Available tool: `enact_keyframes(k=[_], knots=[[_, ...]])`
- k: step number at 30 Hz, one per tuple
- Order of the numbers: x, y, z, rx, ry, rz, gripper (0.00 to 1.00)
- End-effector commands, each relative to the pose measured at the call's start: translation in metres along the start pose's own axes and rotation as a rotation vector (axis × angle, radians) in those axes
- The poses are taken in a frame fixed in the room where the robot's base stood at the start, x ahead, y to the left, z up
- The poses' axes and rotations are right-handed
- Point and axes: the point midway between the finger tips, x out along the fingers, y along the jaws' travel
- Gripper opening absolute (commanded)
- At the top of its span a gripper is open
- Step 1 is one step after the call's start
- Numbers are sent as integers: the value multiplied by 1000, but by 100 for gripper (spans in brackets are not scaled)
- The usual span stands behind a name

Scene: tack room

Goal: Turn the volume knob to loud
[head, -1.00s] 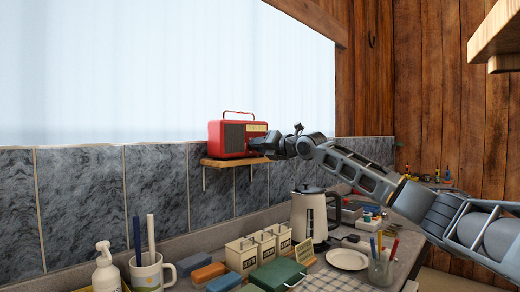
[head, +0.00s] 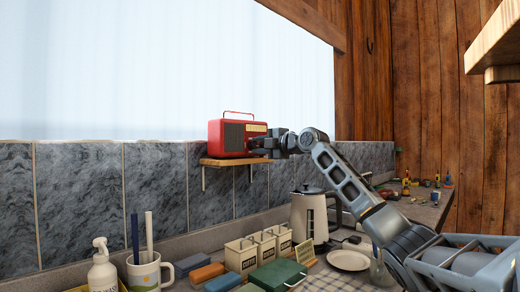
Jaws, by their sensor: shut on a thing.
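A red radio (head: 226,137) with a dark speaker grille, a pale dial panel and a carrying handle stands on a small wooden wall shelf (head: 230,161). My gripper (head: 256,145) is at the right part of the radio's front, shut on the volume knob. The knob itself is hidden behind the fingers, so I cannot see which way it points. My arm reaches in from the lower right.
Below the shelf, the counter holds a kettle (head: 309,216), several cream canisters (head: 241,256), a green box (head: 277,276), a white plate (head: 348,260), a mug (head: 147,273) and a spray bottle (head: 102,270). A wooden shelf (head: 494,45) juts in at the upper right.

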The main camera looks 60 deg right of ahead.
Motion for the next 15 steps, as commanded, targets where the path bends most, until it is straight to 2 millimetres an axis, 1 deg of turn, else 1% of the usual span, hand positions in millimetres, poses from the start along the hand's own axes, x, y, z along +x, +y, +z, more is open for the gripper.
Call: enact_keyframes(k=[15], knots=[[1,-2,0,491,26,3,0]])
